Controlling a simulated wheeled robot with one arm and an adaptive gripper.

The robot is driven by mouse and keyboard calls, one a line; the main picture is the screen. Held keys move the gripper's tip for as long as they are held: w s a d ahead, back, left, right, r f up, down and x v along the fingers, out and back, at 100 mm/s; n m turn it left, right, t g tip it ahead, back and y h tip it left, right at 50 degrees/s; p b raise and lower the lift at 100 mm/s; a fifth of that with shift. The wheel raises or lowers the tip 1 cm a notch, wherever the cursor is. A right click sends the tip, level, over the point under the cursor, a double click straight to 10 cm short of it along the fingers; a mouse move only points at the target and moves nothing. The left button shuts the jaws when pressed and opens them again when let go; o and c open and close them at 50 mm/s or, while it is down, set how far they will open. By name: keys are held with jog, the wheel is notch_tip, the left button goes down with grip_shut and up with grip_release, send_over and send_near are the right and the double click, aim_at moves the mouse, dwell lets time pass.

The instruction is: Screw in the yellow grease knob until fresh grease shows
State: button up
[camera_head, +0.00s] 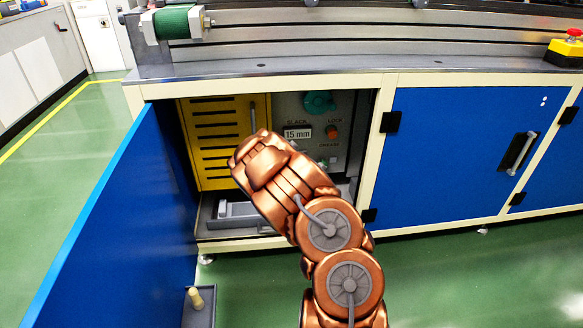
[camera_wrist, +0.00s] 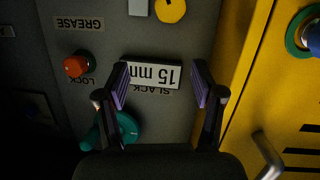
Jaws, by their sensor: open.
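In the wrist view, which shows the panel upside down, a round yellow part (camera_wrist: 171,10) is cut by the top edge. I cannot tell surely whether it is the grease knob, and no grease can be made out. A GREASE label (camera_wrist: 80,23) is at the upper left, beside an orange-red knob (camera_wrist: 77,66) marked LOCK. My gripper (camera_wrist: 162,85) is open and empty, its fingers on either side of the 15 mm SLACK plate (camera_wrist: 151,74). Whether they touch the panel is unclear. In the head view my arm hides the fingers and the yellow part.
A teal knob (camera_head: 319,102) is above the plate. A yellow slotted cover (camera_head: 220,130) bounds the bay on the left, with a metal handle (camera_wrist: 268,154) close to the gripper. The open blue door (camera_head: 110,220) stands left; a closed blue door (camera_head: 460,150) is right.

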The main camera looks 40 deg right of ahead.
notch_tip(320, 180, down, 6)
jog(key=t+b, duration=0.2)
jog(key=shift+t, duration=0.7)
jog(key=shift+f+b+x, duration=0.2)
jog(key=shift+b+x, duration=0.85)
jog(key=shift+x, duration=1.1)
jog(key=shift+f+b+x, duration=0.2)
jog(key=shift+b+x, duration=0.85)
jog(key=shift+x, duration=1.05)
jog(key=shift+d, duration=0.1)
jog(key=c, duration=1.2)
